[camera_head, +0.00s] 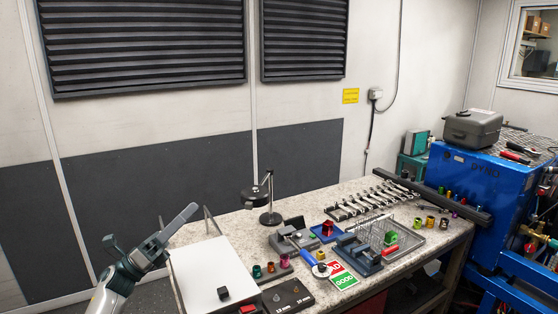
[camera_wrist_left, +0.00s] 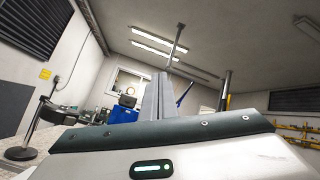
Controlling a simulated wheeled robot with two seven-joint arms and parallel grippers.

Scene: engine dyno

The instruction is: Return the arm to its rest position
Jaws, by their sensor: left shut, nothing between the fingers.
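My left gripper (camera_head: 181,220) is raised at the lower left of the head view, beside the left end of the bench. Its fingers are together, point up and to the right, and hold nothing. In the left wrist view the shut fingers (camera_wrist_left: 157,97) point up toward the far wall and ceiling, with nothing between them. My left arm (camera_head: 115,285) comes in from the bottom left. My right gripper is in neither view.
The speckled bench (camera_head: 300,218) holds a white board (camera_head: 212,270), a black lamp (camera_head: 270,216), a row of wrenches (camera_head: 375,197), a metal tray (camera_head: 408,236) and colored sockets. A blue dyno unit (camera_head: 480,180) stands at right. Space above the bench is mostly clear.

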